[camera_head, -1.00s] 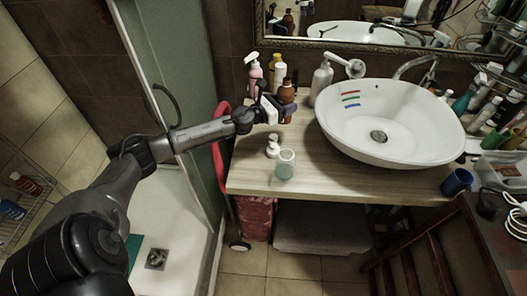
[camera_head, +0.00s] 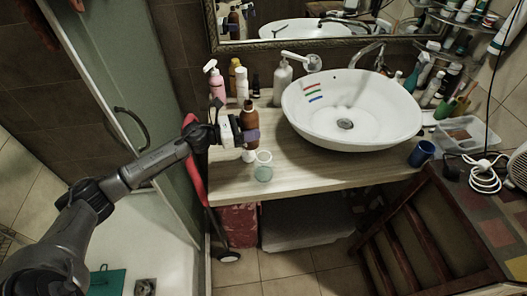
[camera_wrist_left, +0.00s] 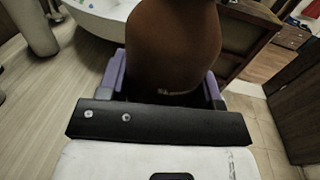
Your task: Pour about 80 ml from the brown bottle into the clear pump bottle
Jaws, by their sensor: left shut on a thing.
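My left gripper (camera_head: 243,135) is shut on the brown bottle (camera_head: 249,113) and holds it upright, behind and slightly left of the clear bottle. The brown bottle (camera_wrist_left: 172,45) fills the space between the purple fingers in the left wrist view; its top is cut off there. The clear pump bottle (camera_head: 264,168) stands open-topped near the counter's front edge. A white pump head (camera_head: 248,156) is beside it, partly hidden behind the gripper and the brown bottle. My right gripper is not in view.
The wooden counter (camera_head: 325,169) is clear right of the clear bottle. The white basin (camera_head: 345,140) stands at the right. A pink pump bottle (camera_head: 217,84), a white bottle (camera_head: 242,85) and a soap dispenser (camera_head: 283,82) stand behind. A blue cup (camera_head: 421,153) stands far right.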

